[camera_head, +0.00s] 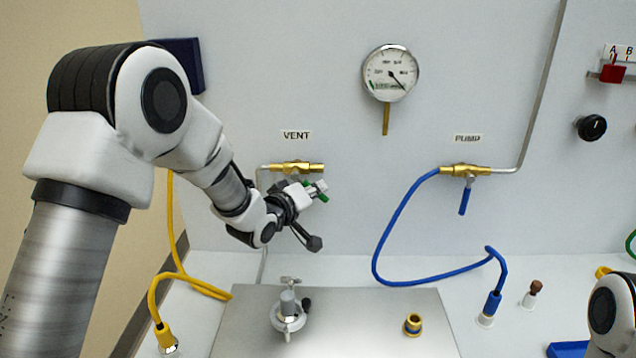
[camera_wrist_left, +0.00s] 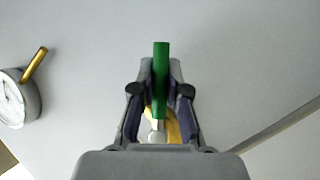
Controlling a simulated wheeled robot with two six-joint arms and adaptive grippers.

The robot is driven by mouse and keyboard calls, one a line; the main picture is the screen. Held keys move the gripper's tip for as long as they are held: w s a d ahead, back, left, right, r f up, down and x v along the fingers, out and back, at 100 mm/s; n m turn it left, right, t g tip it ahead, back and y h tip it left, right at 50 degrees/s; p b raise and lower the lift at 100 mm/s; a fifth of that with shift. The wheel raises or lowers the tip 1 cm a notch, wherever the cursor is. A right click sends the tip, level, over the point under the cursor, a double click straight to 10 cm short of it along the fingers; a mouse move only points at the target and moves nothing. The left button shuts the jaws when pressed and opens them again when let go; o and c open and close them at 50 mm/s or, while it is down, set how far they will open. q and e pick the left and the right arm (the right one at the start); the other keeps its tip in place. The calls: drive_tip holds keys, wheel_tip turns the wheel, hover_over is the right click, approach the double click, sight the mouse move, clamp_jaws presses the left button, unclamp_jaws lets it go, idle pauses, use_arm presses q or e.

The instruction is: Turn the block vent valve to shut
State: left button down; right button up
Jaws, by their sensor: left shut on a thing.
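The vent valve (camera_head: 297,167) is a brass body on the grey wall panel under the VENT label. Its green handle (camera_head: 322,197) shows only in small part, just below and right of the body, because my gripper covers the rest. In the left wrist view the green handle (camera_wrist_left: 161,70) stands upright in the picture between the two fingers, with some brass behind it. My left gripper (camera_head: 310,190) is shut on the green handle. The handle's exact angle to the pipe is hard to tell. My right gripper is out of view; part of my right arm shows at the lower right.
A round gauge (camera_head: 390,73) hangs right of the valve. The pump valve (camera_head: 465,170) has a blue handle hanging down and a blue hose (camera_head: 385,235). A yellow hose (camera_head: 172,225) runs at left. A metal plate (camera_head: 360,310) with fittings lies below.

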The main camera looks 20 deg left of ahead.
use_arm(q)
drive_tip(key=shift+s+a+f+m+g+y+p, duration=0.1)
drive_tip(key=shift+a+f+m+g+y+p, duration=0.15)
drive_tip(key=shift+m, duration=0.25)
drive_tip(key=shift+a+f+m+g+y+p, duration=0.15)
drive_tip(key=shift+a+m+g+y, duration=0.15)
drive_tip(key=shift+m, duration=0.2)
drive_tip(key=shift+s+a+f+m+g+y+p, duration=0.15)
drive_tip(key=shift+a+m+g+y+p, duration=0.2)
drive_tip(key=shift+a+m+y, duration=0.25)
drive_tip(key=shift+s+a+f+m+g+y+p, duration=0.2)
drive_tip(key=shift+a+m+g+y, duration=0.2)
drive_tip(key=shift+m+y, duration=0.25)
drive_tip(key=shift+s+a+f+m+g+y+p, duration=0.15)
drive_tip(key=shift+a+m+g+y+p, duration=0.15)
drive_tip(key=shift+a+m+y, duration=0.35)
drive_tip(key=shift+d, duration=0.15)
drive_tip(key=c, duration=1.2)
unclamp_jaws()
drive_tip(key=shift+o, duration=0.2)
drive_tip(key=a+v, duration=0.1)
drive_tip(key=v, duration=1)
drive_tip(key=shift+s+d+r, duration=0.2)
drive_tip(key=shift+s+d, duration=0.15)
drive_tip(key=shift+d, duration=0.1)
